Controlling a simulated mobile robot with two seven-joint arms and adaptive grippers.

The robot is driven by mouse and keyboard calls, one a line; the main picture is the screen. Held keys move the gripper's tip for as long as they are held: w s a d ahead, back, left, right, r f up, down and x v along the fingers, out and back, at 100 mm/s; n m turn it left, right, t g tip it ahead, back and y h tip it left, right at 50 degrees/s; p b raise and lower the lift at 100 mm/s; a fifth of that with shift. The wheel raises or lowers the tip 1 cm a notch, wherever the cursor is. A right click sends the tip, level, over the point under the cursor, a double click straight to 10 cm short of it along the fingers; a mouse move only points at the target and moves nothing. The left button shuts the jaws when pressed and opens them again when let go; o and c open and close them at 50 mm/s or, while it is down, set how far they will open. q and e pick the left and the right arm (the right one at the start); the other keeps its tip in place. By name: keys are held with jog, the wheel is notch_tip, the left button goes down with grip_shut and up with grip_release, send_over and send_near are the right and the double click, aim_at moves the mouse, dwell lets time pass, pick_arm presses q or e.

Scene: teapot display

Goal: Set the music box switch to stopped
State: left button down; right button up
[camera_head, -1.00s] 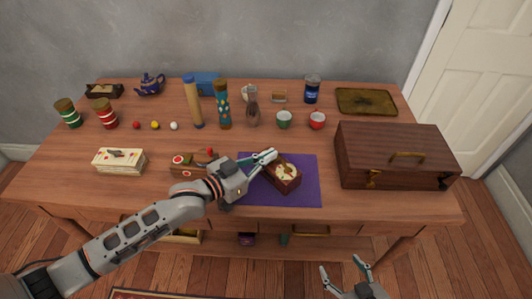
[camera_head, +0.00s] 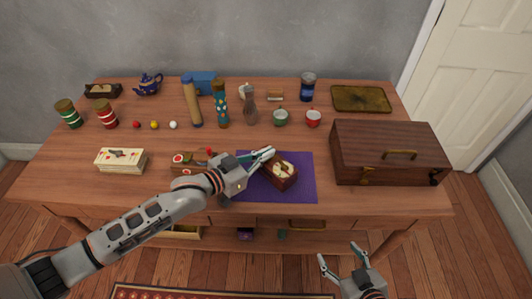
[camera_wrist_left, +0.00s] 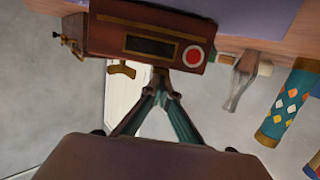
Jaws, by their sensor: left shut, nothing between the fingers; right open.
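The dark red box on the purple mat appears to be the music box (camera_head: 282,182). It has a cream disc on top. In the left wrist view the box (camera_wrist_left: 113,37) appears upside down, with gold trim, a dark window and a red round mark ringed in white. My left gripper (camera_head: 269,153) is shut and empty at the box's top far edge. Its fingertips (camera_wrist_left: 161,84) overlap a small brass piece there; whether they touch it, and whether it is the switch, I cannot tell. My right gripper (camera_head: 338,262) is open and empty in front of the table.
The purple mat (camera_head: 303,188) lies under the box. A large brown chest (camera_head: 382,158) stands right of it. A small box with coloured round marks (camera_head: 184,169) is left of my left gripper. Cups, a vase (camera_head: 250,112) and tall cylinders (camera_head: 222,108) stand behind.

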pick_arm(q)
notch_tip(320, 180, up, 4)
jog(key=p, duration=0.4)
jog(key=shift+w+d+r, duration=0.1)
jog(key=shift+d+r, duration=0.05)
jog(key=r+v, duration=0.1)
jog(key=v, duration=0.8)
jog(key=shift+r, duration=0.2)
pick_arm(e)
jog(key=r, duration=0.2)
jog(key=d+r, duration=0.1)
jog(key=shift+s+r, duration=0.15)
jog(key=shift+r, duration=0.25)
pick_arm(q)
jog(key=shift+s, duration=0.25)
